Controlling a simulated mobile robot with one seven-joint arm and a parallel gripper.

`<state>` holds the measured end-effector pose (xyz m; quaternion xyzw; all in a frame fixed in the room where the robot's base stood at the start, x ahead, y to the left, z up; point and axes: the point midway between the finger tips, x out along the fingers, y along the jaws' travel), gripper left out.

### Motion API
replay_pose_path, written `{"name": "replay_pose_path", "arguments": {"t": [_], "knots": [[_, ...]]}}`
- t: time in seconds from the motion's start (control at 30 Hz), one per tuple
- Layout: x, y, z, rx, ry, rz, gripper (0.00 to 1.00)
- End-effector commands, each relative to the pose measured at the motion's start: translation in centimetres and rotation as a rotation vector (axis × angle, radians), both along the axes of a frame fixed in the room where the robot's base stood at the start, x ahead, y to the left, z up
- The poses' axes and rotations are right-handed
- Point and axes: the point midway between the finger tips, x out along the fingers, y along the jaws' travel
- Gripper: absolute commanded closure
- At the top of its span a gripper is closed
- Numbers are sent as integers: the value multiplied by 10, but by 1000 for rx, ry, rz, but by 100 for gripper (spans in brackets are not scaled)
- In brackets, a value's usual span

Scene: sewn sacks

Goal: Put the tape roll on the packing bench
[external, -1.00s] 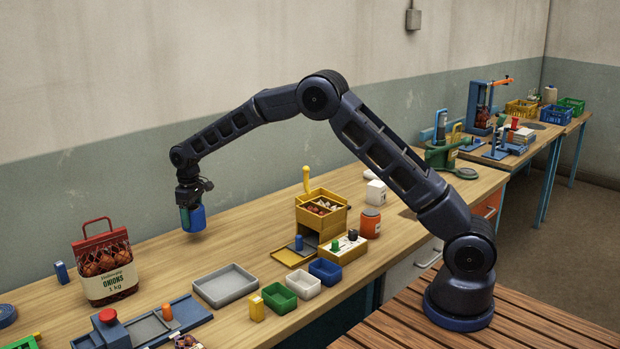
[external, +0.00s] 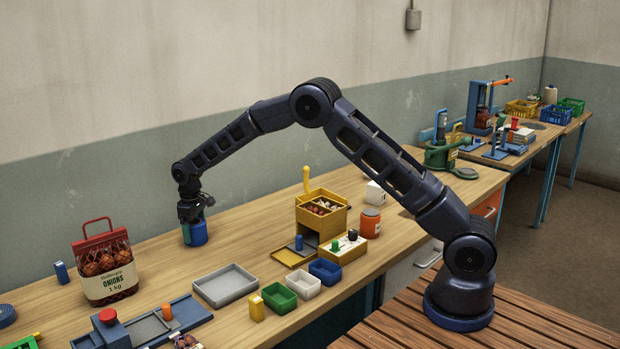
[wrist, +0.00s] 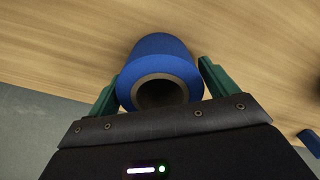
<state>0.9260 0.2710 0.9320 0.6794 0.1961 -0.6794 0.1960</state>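The tape roll (external: 198,235) is blue, with a hollow core seen end-on in the wrist view (wrist: 158,72). It is upright, low over the packing bench (external: 245,235) near the wall; whether its lower end touches the wood I cannot tell. My gripper (external: 196,226) points down over it. The exact contact on the right side is hard to see.
A netted onion sack (external: 106,270) stands on the left of the bench. A grey tray (external: 226,285) lies in front of the roll. A yellow box (external: 322,218) stands to the right. Bare wood surrounds the roll.

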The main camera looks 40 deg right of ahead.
Motion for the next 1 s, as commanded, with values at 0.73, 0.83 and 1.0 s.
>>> {"name": "replay_pose_path", "arguments": {"t": [0.73, 0.83, 1.0], "knots": [[1, 0, 56, 2, -3, -1, 4], [1, 0, 76, 2, -3, -1, 4], [0, 0, 103, 1, -2, -1, 4]]}}
